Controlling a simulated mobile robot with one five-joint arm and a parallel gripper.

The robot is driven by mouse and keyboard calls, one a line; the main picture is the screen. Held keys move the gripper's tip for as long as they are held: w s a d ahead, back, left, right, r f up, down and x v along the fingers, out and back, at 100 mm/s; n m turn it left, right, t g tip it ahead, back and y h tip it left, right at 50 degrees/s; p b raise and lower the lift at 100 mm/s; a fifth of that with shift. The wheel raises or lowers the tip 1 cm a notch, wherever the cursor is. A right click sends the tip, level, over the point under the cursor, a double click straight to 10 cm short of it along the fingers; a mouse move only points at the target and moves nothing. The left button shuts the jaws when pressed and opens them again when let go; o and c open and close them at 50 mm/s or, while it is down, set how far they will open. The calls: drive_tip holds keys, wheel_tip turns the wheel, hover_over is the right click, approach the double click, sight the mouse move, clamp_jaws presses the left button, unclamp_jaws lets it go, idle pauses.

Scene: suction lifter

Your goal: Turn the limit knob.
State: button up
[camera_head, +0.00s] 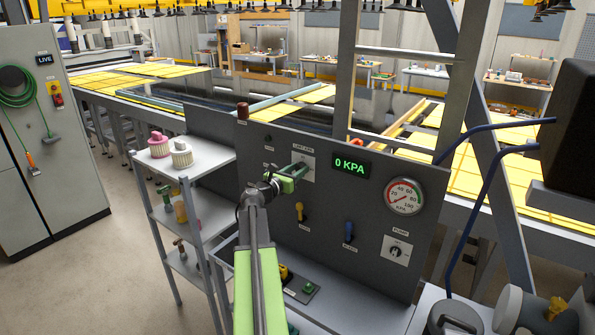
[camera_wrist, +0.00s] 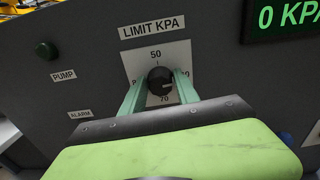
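The limit knob (camera_wrist: 159,80) is a round black knob on a white dial plate (camera_wrist: 155,57) under a "LIMIT KPA" label, in the middle of the wrist view. The numbers 50 above and 70 below it can be read; the side numbers are partly hidden by my fingers. A short light mark shows on the knob's lower right. My gripper (camera_wrist: 160,88) is open, with one pale green finger on each side of the knob and a small gap to it. In the head view my gripper (camera_head: 289,178) is at the dial plate, and the knob is hard to make out.
The grey panel also carries a green "0 KPA" display (camera_head: 350,165), a round gauge (camera_head: 403,196), a yellow lever (camera_head: 300,211), a blue lever (camera_head: 348,232) and another dial (camera_head: 396,250). A shelf cart (camera_head: 205,155) stands left of the panel.

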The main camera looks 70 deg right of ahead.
clamp_jaws()
drive_tip(key=shift+m, duration=0.3)
drive_tip(key=o, duration=0.7)
unclamp_jaws()
drive_tip(key=shift+c, duration=0.2)
drive_tip(key=v, duration=1.7)
drive_tip(key=shift+a, duration=0.25)
drive_tip(key=shift+w, duration=0.1)
